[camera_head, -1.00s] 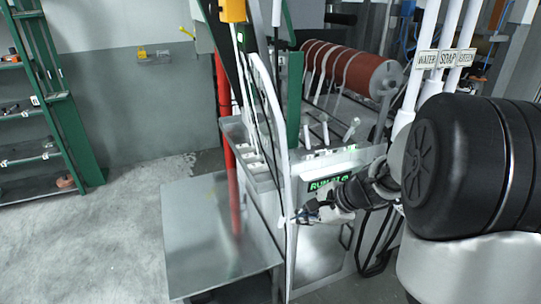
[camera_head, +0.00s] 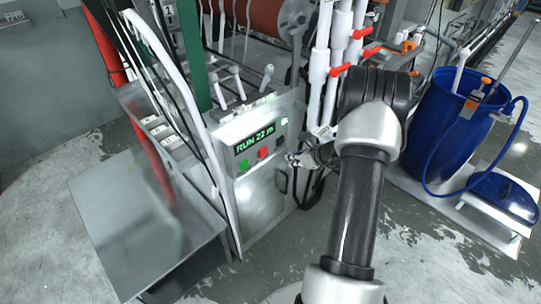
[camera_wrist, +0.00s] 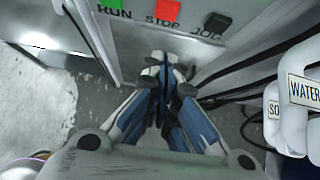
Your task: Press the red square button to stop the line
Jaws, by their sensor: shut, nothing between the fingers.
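The red square button (camera_head: 263,153) sits on the machine's front panel, below a green display reading "RUN 22 m". In the wrist view the red button (camera_wrist: 163,13) is above the label "STOP". A green button (camera_head: 243,164) is to its left, over "RUN" in the wrist view, and a dark button (camera_wrist: 217,23) over "JOG" is to its right. My gripper (camera_wrist: 165,62) is shut and empty. In the wrist view its fingertips point at the panel, below the STOP label. In the head view my gripper (camera_head: 294,160) is to the right of the red button, apart from it.
White pipes with red valve handles (camera_head: 342,70) stand right of the panel. A blue barrel (camera_head: 447,125) with a hose is farther right. A metal platform (camera_head: 140,220) lies at the left. Dark cables run beside the panel in the wrist view.

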